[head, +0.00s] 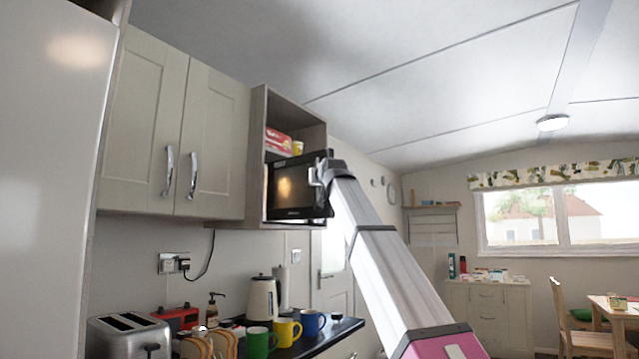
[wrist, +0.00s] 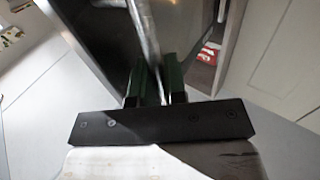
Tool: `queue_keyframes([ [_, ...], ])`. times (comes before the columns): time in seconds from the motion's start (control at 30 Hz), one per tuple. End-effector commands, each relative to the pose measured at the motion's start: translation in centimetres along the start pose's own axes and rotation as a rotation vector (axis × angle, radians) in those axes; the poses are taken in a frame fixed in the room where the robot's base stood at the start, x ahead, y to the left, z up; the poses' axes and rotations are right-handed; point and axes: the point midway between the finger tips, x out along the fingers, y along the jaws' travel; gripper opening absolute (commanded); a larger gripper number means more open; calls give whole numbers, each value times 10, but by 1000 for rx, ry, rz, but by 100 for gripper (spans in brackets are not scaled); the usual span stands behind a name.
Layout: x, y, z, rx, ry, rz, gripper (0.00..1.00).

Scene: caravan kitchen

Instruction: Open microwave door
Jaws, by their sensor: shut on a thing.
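The black microwave (head: 291,188) sits in an open wooden wall cabinet, its dark glass front towards me. Its metal handle (wrist: 143,32) is a bar at the right end of the front in the head view. My gripper (head: 322,172) is at that handle. In the wrist view, the dark green fingers of my gripper (wrist: 157,82) stand on both sides of the bar and are shut on it. The dark door panel (wrist: 95,35) lies left of the bar there. My gripper hides part of the door's right edge, and I cannot tell whether the door is ajar.
A red box (head: 278,140) and a yellow item stand on top of the microwave. Closed cupboards (head: 172,130) adjoin on the left. Below are a toaster (head: 130,333), a kettle (head: 262,298) and coloured mugs. The room to the right is open.

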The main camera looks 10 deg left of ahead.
Motion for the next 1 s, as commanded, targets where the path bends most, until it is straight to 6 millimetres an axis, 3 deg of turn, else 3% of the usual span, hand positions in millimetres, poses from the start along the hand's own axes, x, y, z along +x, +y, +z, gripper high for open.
queue_keyframes([
  [0.27, 1, 0, 0, 1, 0, 0, 0],
  [0.3, 1, 0, 0, 1, 0, 0, 16],
  [0.37, 1, 0, 0, 1, 0, 0, 35],
  [0.4, 1, 0, 0, 1, 0, 0, 36],
  [0.77, -4, 0, 0, 0, 0, 0, 36],
  [1.0, -31, 0, 1, 0, 2, 0, 36],
])
